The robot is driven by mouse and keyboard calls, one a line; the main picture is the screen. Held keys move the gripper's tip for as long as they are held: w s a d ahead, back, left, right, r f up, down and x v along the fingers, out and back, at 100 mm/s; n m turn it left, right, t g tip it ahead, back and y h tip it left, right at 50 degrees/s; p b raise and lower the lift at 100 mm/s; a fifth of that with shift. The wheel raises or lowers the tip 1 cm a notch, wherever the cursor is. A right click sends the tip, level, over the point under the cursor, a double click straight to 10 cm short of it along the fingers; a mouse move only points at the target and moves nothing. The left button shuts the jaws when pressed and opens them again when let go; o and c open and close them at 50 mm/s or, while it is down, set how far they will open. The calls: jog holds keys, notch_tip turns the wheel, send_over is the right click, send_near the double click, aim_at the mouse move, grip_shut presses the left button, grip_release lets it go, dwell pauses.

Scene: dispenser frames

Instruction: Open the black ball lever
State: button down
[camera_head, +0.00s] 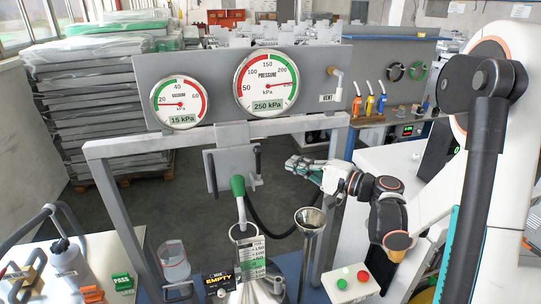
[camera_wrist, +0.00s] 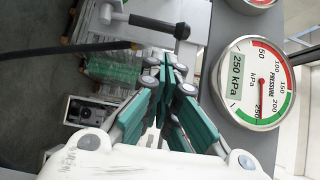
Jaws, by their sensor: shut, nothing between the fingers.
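The black ball lever (camera_head: 257,163) stands upright at the right edge of a grey plate (camera_head: 231,157) below the gauges. In the wrist view, the lever (camera_wrist: 157,24) shows as a black grip with a rounded ball end on a pale stem. My gripper (camera_head: 291,165) is to the right of the lever in the head view, with a gap between them. Its green-padded fingers (camera_wrist: 172,70) are shut and empty in the wrist view, with the lever beyond their tips. Nothing hides the lever's grip in the wrist view.
The pressure gauge (camera_head: 266,80) reads 250 kPa and sits close beside my fingers in the wrist view (camera_wrist: 255,82). A green-handled part (camera_head: 238,186), a black hose (camera_head: 272,227) and a metal funnel (camera_head: 309,219) lie below. A grey frame post (camera_head: 333,190) stands to the right.

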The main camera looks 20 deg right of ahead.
aim_at(258, 164)
jog(key=x, duration=1)
jog(key=shift+s, duration=0.15)
jog(key=s+f+n+t+y+b, duration=0.2)
jog(key=s+n+y+b, duration=0.4)
jog(key=b, duration=0.7)
jog(key=shift+s+n, duration=0.35)
jog(key=shift+n, duration=0.25)
jog(key=shift+f, duration=0.1)
